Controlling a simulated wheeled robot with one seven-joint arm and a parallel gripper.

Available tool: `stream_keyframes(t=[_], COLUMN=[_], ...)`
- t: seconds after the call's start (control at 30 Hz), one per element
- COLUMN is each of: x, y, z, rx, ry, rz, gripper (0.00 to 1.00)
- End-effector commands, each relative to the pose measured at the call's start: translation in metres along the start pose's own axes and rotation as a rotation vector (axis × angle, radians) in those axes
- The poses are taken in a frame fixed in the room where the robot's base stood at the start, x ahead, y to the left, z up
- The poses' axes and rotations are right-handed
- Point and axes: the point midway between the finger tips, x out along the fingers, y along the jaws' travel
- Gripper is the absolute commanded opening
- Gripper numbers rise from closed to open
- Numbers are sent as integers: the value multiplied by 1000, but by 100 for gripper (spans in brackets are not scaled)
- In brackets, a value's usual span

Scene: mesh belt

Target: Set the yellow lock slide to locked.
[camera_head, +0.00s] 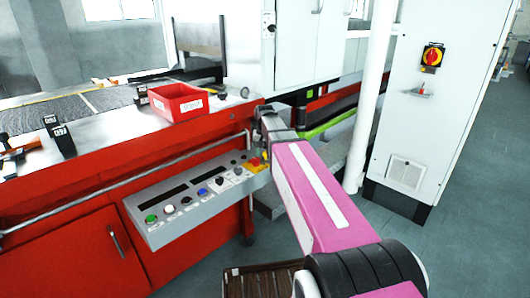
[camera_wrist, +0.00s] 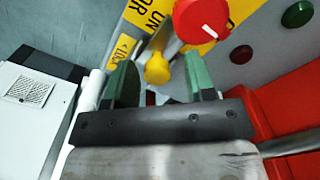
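The yellow lock slide (camera_wrist: 157,68) shows in the wrist view as a rounded yellow knob on a yellow stem. It lies between the two green fingers of my gripper (camera_wrist: 160,60), with a visible gap on each side. My gripper is open and empty. A yellow label reading "LOCK" (camera_wrist: 122,51) is to the left of the knob. A larger yellow label (camera_wrist: 145,14) with partly cut-off lettering is above it. In the head view my arm reaches the right end of the grey control panel (camera_head: 165,233), and the fingers and slide are mostly hidden there.
A red rotary knob (camera_wrist: 203,18) stands close above the right finger. A red bin (camera_head: 178,102) sits on the machine top above the panel. A white cabinet (camera_head: 436,90) and pole (camera_head: 372,100) stand right.

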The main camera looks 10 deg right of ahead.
Motion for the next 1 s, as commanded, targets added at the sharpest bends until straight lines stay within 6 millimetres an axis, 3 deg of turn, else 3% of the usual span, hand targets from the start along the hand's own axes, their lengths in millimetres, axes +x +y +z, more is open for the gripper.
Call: stream_keyframes(t=[0.57,1.0], x=[-7,-75], y=[0,0], z=[-1,-1], rx=[0,0], ry=[2,2], rz=[0,0], gripper=[53,53])
